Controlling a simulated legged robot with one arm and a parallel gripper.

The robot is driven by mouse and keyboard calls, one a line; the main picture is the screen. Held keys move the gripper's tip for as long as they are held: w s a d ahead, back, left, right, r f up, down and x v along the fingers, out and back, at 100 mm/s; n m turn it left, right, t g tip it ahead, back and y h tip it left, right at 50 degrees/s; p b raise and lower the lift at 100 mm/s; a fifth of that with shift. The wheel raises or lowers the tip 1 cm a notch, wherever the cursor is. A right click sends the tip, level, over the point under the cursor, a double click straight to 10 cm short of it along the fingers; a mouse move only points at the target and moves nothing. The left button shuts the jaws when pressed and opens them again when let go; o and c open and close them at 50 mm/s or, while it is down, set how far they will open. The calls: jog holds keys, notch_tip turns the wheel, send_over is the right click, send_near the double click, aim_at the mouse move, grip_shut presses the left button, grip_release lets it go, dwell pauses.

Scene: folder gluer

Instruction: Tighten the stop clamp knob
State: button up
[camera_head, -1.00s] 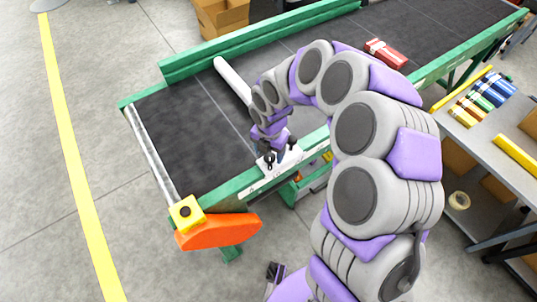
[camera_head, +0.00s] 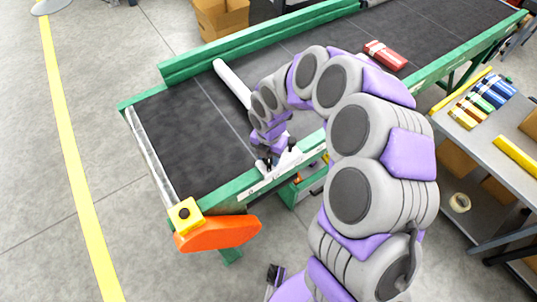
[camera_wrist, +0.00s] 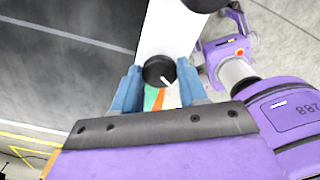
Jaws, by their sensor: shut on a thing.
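The stop clamp knob (camera_wrist: 158,70) is round and black with a white pointer line, seen in the wrist view. It sits on a white plate (camera_wrist: 168,36). My gripper (camera_wrist: 160,80) has its two blue fingers on either side of the knob, shut on it. In the head view the white plate (camera_head: 258,187) lies on the near green rail of the conveyor, with my gripper (camera_head: 267,164) over it. The knob is hard to make out there. A white bar (camera_head: 231,82) runs across the belt beyond my gripper and is partly hidden by my arm.
The dark belt (camera_head: 180,140) is mostly clear, with a red box (camera_head: 384,55) farther along. A yellow button box (camera_head: 186,214) and an orange panel (camera_head: 218,234) are at the near left corner. A grey table (camera_head: 487,125) with several coloured boxes stands at right.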

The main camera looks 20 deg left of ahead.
jog(key=shift+c, duration=0.5)
jog(key=shift+r+m+p, duration=0.15)
jog(key=shift+m+p, duration=0.15)
jog(key=shift+p, duration=0.2)
jog(key=shift+m+p, duration=1)
jog(key=shift+p, duration=0.1)
jog(key=m+p, duration=0.2)
jog(key=m, duration=0.1)
jog(key=shift+w+m+p, duration=0.1)
jog(key=shift+m+p, duration=0.25)
jog(key=shift+m, duration=0.05)
jog(key=m+p, duration=0.2)
jog(key=m, duration=0.2)
jog(key=m+p, duration=0.1)
jog(key=m, duration=0.3)
jog(key=m+p, duration=0.1)
jog(key=m, duration=0.4)
jog(key=shift+m, duration=0.3)
jog(key=m, duration=0.5)
jog(key=shift+w+a+p, duration=0.1)
jog(key=shift+p, duration=0.25)
jog(key=shift+m, duration=0.4)
